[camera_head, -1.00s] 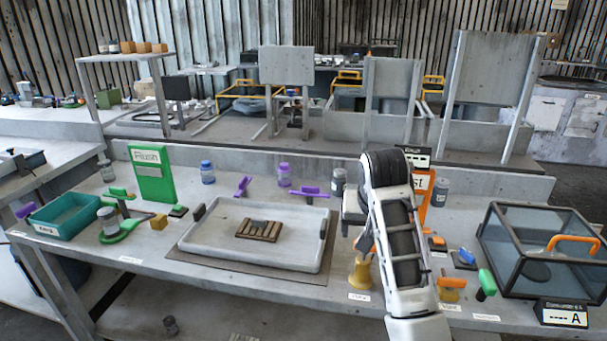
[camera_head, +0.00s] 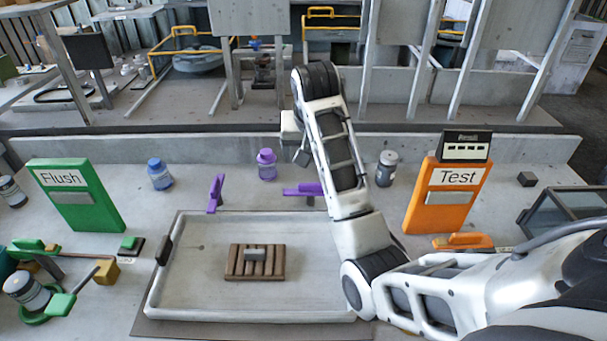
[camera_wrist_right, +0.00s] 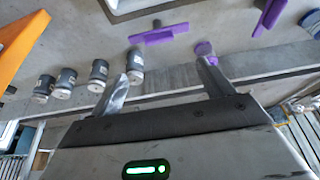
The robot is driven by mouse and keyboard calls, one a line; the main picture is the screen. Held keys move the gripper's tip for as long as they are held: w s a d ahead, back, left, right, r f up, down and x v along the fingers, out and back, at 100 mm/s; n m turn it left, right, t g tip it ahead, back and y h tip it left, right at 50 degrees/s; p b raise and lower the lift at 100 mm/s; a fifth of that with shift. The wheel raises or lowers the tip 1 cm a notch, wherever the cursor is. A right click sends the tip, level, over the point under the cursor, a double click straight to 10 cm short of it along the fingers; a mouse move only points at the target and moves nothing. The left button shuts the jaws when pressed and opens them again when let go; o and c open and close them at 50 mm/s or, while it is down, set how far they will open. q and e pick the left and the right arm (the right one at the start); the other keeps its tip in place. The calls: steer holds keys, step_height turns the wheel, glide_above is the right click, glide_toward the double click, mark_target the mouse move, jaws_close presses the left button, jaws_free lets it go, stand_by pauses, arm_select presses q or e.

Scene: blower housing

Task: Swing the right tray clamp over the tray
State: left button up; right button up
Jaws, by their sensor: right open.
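The right tray clamp (camera_head: 303,190) is purple and lies sideways along the back edge of the tray (camera_head: 195,295); it also shows in the right wrist view (camera_wrist_right: 158,34). The left purple clamp (camera_head: 215,193) stands at a different angle behind the tray, and the wrist view shows it too (camera_wrist_right: 268,16). The pale tray holds a brown slatted block with a grey piece on it (camera_head: 255,262). My right gripper (camera_head: 302,157) hangs behind and above the right clamp, open and empty. In the wrist view its two fingers (camera_wrist_right: 166,80) are apart, with the clamp beyond them. My left gripper is not in view.
A purple-capped bottle (camera_head: 267,165) stands between the clamps, farther back. A grey jar (camera_head: 386,168) and the orange Test board (camera_head: 440,195) are to the right. A blue-capped bottle (camera_head: 160,174) and the green Flush board (camera_head: 77,195) are to the left. My forearm covers the tray's right side.

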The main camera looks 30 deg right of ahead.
mark_target(311, 184)
steer(key=x, duration=1.4)
steer(key=shift+s+f, duration=0.1)
steer(key=shift+s, duration=0.1)
